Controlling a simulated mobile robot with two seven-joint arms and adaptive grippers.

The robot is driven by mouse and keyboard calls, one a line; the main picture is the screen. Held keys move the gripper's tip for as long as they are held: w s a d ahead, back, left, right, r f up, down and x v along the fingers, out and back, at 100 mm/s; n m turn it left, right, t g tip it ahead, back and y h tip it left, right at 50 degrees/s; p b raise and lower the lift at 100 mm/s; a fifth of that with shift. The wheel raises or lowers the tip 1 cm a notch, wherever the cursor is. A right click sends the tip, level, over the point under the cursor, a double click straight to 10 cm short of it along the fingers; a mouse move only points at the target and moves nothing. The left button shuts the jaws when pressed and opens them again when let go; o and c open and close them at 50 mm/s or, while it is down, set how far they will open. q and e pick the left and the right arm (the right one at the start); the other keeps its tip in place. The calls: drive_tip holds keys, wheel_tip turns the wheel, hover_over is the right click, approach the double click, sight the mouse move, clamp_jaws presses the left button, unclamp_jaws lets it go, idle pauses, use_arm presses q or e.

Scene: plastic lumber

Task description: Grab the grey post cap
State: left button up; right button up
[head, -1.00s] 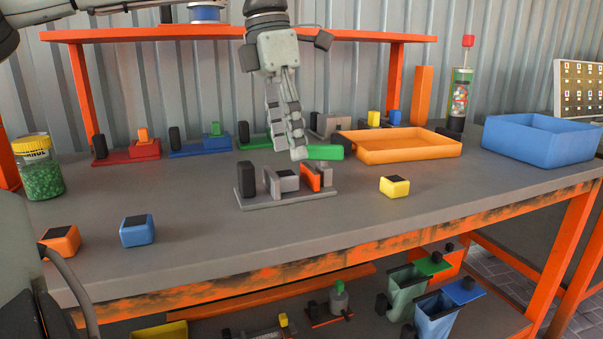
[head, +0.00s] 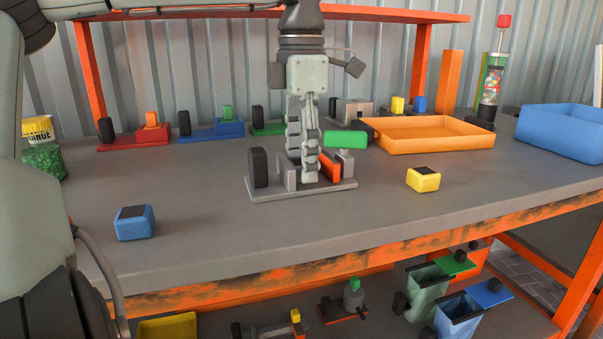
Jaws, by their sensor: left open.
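My left gripper (head: 303,165) points straight down, open, with its fingers lowered into a grey clamp fixture (head: 312,190) at the middle of the bench. The fixture has a black knob on its left and an orange part on its right. The grey post cap sat between the fixture's jaws in the earlier view. Now the fingers hide nearly all of it, and I cannot tell whether they touch it. My right gripper is out of view.
A blue cap (head: 135,226) and a yellow cap (head: 423,182) lie on the bench. A green bar (head: 345,141) stands close right of the fingers. Behind are an orange tray (head: 425,145), a blue bin (head: 570,140) and red (head: 133,142) and blue (head: 210,137) fixtures.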

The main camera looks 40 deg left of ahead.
use_arm(q)
drive_tip(key=shift+f, duration=0.1)
drive_tip(key=shift+c, duration=0.3)
drive_tip(key=c, duration=1.1)
